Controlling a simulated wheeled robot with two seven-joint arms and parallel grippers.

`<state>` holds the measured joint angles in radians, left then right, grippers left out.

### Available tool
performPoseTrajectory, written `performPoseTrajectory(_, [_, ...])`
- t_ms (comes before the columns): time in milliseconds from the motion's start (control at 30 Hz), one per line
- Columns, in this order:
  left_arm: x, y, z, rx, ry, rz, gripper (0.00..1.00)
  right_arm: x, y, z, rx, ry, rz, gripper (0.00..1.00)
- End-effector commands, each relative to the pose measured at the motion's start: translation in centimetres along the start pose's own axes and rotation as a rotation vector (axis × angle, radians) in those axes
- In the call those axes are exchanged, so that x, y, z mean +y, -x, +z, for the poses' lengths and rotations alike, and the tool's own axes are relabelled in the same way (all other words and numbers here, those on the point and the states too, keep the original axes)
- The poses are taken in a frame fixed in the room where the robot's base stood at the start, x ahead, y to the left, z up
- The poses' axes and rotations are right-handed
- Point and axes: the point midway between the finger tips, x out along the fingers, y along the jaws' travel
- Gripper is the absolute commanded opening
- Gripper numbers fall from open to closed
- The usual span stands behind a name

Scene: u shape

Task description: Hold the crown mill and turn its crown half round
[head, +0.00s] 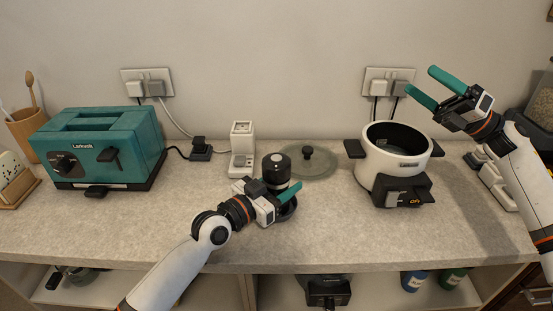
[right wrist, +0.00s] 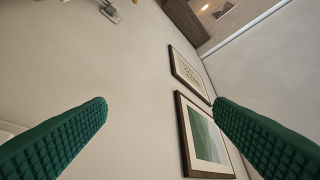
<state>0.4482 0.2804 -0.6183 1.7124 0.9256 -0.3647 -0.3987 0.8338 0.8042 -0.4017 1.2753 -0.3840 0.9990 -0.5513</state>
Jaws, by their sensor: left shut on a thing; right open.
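The crown mill (head: 276,166) stands upright on the worktop near the middle, with a dark round crown on top. My left gripper (head: 287,193) is shut on the mill's body below the crown; the fingers and wrist hide much of the body. My right gripper (head: 422,86) is open and empty, raised in front of the wall at the upper right, well away from the mill. Its two green fingers show wide apart in the right wrist view (right wrist: 160,130), with nothing between them.
A white pot cooker (head: 393,166) stands right of the mill, below my right gripper. A glass lid (head: 318,165) lies just behind the mill. The worktop's front edge (head: 350,265) is near.

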Motion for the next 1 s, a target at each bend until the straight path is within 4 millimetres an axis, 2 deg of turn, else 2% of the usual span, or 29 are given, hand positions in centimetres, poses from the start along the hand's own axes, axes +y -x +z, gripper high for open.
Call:
performPoseTrajectory(33, [0.0, 0.0, 0.2, -0.003, -0.001, 0.000, 0.14, -1.0, -4.0, 2.8, -0.143, 0.159, -0.032, 0.76])
performPoseTrajectory(100, [0.0, 0.0, 0.2, -0.003, -0.001, 0.000, 0.14, -1.8, -8.5, 7.1, -0.351, 0.407, -0.085, 0.76])
performPoseTrajectory(200, [0.0, 0.0, 0.1, -0.003, -0.001, 0.001, 0.14, -3.0, -13.2, 13.3, -0.649, 0.777, -0.208, 0.76])
performPoseTrajectory(300, [0.0, 0.0, 0.1, -0.003, -0.001, 0.001, 0.14, -3.7, -16.1, 18.6, -0.944, 1.147, -0.380, 0.76])
performPoseTrajectory(400, [0.0, 0.0, 0.1, -0.003, -0.001, 0.001, 0.14, -3.8, -17.7, 22.5, -1.241, 1.498, -0.597, 0.76])
performPoseTrajectory(533, [0.0, 0.0, 0.1, -0.003, 0.000, 0.001, 0.14, -3.6, -18.4, 24.7, -1.607, 1.857, -0.900, 0.76])
performPoseTrajectory(700, [0.0, 0.0, 0.1, -0.003, 0.000, 0.001, 0.14, -3.6, -18.8, 24.5, -1.984, 2.096, -1.227, 0.76])
performPoseTrajectory(733, [0.0, 0.0, 0.1, -0.003, 0.000, 0.001, 0.14, -3.7, -18.9, 24.3, 1.963, -2.046, 1.225, 0.76])
performPoseTrajectory(833, [0.0, 0.0, 0.1, -0.003, 0.000, 0.000, 0.14, -3.7, -19.0, 23.9, 1.903, -1.912, 1.211, 0.76])
performPoseTrajectory(1000, [0.0, 0.0, 0.1, -0.003, 0.000, 0.000, 0.14, -2.7, -18.8, 24.1, 1.879, -1.852, 1.208, 0.76])
